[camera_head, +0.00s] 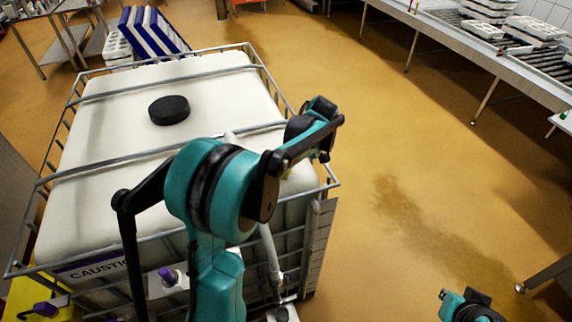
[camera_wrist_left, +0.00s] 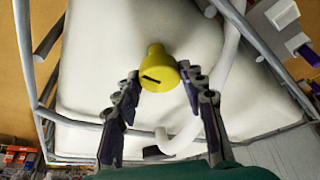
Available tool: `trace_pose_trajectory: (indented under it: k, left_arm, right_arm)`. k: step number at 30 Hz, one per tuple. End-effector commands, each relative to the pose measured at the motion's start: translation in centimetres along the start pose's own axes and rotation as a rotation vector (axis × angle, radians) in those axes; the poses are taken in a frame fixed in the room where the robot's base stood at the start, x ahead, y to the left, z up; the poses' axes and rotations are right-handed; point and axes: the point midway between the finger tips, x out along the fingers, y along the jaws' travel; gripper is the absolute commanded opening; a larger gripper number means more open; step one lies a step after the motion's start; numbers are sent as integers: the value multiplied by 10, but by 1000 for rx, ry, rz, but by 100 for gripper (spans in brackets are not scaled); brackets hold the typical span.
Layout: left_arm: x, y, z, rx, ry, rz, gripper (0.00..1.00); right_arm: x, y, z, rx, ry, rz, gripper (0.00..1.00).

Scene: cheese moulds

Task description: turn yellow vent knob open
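The yellow vent knob (camera_wrist_left: 157,72) shows in the left wrist view, with a dark slot across its face. My left gripper (camera_wrist_left: 158,72) is open, one fingertip on each side of the knob. The fingertips look very close to its rim; I cannot tell whether they touch it. In the head view my teal left arm reaches over the white caged tank (camera_head: 115,115), and I cannot make out the knob or the left fingertips there. At the lower right of the head view, part of my right arm shows, but its fingers are not visible.
A black round lid (camera_head: 169,110) sits on the tank top. Grey cage bars surround the tank, and a white curved pipe (camera_wrist_left: 213,95) runs close beside the left gripper. A long bench with white moulds (camera_head: 535,30) stands at upper right. The brown floor between is clear.

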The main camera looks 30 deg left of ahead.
Motion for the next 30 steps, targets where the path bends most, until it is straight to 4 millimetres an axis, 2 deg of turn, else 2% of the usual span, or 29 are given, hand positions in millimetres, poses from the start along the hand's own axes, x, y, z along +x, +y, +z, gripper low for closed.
trace_pose_trajectory:
  k: [1, 2, 11, 14, 17, 27, 30]
  left_arm:
    - [0, 0, 0, 0, -1, 0, 54]
    - [0, 0, 0, 0, -1, 0, 61]
    - [-1, 0, 0, 1, 0, 0, 61]
    - [-7, 0, 0, 1, 0, 1, 61]
    - [-21, 0, 0, 2, 0, 1, 61]
    - [-93, 0, 1, 2, 0, 0, 61]
    - [-107, 0, 1, 2, 0, 1, 61]
  right_arm:
    - [0, 0, 0, 0, 0, 0, 0]
    - [0, 0, 0, 0, 0, 0, 0]
    - [0, 0, 0, 0, 0, 0, 0]
    - [0, 0, 0, 0, 0, 0, 0]
    - [0, 0, 0, 0, 0, 0, 0]
    - [0, 0, 0, 0, 0, 0, 0]
    - [0, 0, 0, 0, 0, 0, 0]
